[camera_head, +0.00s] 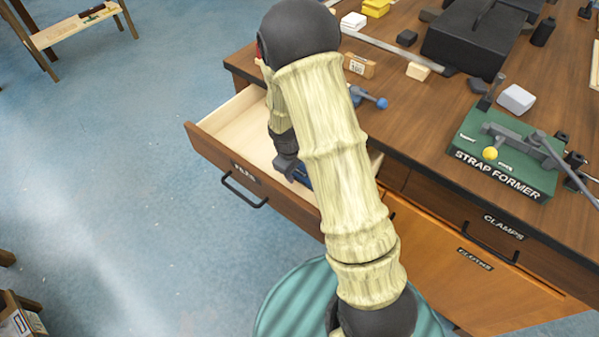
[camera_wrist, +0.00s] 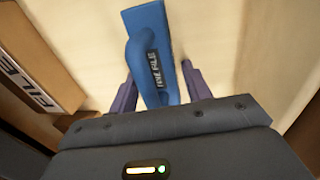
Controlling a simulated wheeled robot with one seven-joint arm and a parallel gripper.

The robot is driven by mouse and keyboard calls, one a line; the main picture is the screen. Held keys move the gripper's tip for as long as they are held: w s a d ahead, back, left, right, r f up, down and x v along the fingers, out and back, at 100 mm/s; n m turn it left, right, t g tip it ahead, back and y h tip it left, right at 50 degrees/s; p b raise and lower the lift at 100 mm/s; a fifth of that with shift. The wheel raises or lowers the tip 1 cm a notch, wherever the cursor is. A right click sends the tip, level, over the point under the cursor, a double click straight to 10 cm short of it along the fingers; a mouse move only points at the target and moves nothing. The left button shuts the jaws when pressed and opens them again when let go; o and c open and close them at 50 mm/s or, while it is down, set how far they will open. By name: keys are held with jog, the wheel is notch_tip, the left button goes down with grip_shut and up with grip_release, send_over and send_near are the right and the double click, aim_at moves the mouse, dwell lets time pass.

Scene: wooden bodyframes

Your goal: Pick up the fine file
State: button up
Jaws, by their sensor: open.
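The fine file (camera_wrist: 168,88) shows in the wrist view as a blue piece with a raised handle and dark lettering that seems to read "FINE FILE". It lies in the open drawer, on the pale drawer floor. My gripper (camera_wrist: 158,82) is open, with one dark finger on each side of the file's near end. I cannot tell whether the fingers touch it. In the head view a small blue part of the file (camera_head: 301,175) shows beside my arm, and my arm hides the rest.
The drawer front (camera_head: 240,178) is labelled "FILES" and stands pulled out; its front panel is close on the left in the wrist view (camera_wrist: 40,65). The workbench top (camera_head: 420,125) holds a strap former (camera_head: 505,160), a blue-ended tool (camera_head: 370,97) and small blocks. Open floor lies left.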

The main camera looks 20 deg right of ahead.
jog(key=c, duration=0.8)
jog(key=shift+r, duration=0.55)
jog(key=shift+c, duration=1.1)
notch_tip(320, 180, up, 9)
jog(key=shift+f+p, duration=0.1)
jog(key=shift+p, duration=0.45)
